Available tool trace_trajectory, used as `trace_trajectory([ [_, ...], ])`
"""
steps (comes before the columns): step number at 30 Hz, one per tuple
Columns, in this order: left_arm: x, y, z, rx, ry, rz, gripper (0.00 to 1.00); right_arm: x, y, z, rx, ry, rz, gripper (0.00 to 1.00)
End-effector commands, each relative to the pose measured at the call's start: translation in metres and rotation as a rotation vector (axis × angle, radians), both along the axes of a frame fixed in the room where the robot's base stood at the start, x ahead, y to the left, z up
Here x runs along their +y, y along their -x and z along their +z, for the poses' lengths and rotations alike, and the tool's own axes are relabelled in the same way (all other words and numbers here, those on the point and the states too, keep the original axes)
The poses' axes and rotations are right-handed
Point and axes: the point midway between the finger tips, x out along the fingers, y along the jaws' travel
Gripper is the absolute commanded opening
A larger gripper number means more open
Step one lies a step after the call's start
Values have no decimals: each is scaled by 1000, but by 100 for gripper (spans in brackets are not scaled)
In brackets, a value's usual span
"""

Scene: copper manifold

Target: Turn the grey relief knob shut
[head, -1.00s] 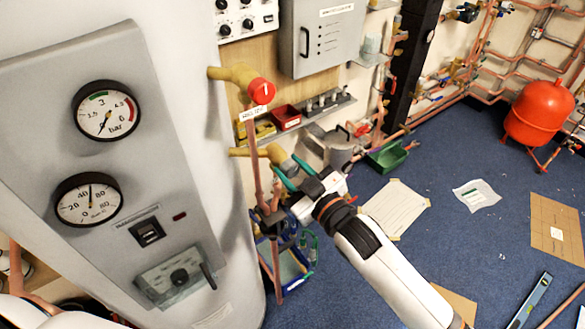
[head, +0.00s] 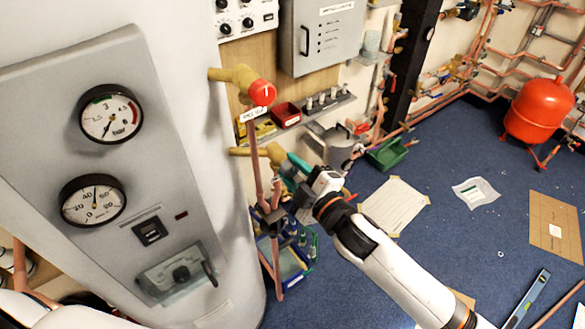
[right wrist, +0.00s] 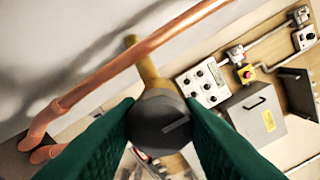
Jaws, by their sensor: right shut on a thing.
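The grey relief knob (right wrist: 160,122) sits at the end of a brass stub (right wrist: 148,70) in the right wrist view. A short slanted mark shows on its round face. My right gripper (head: 292,168) is at the knob, with its green fingers on either side of it in the wrist view, shut on it. In the head view the knob is mostly hidden by the fingers and the brass stub (head: 243,152) shows to their left. My left gripper is not in view.
A red knob (head: 262,92) on another brass valve is above my right gripper. A copper pipe (head: 255,170) runs down close beside the gripper. The white cylinder with two gauges (head: 110,112) fills the left. Blue floor on the right has papers and a green tray (head: 387,153).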

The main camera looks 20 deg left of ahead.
Motion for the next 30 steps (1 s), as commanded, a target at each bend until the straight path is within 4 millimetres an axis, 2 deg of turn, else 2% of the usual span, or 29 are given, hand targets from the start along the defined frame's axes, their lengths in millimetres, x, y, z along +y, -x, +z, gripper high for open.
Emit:
trace_trajectory([
  [15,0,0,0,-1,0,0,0,0,0,-1,-19,16,1,11],
  [16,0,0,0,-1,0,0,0,0,0,-1,-19,16,1,37],
  [19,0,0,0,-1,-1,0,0,0,0,0,-18,15,1,54],
  [30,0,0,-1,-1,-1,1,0,-4,2,-1,-17,15,0,56],
])
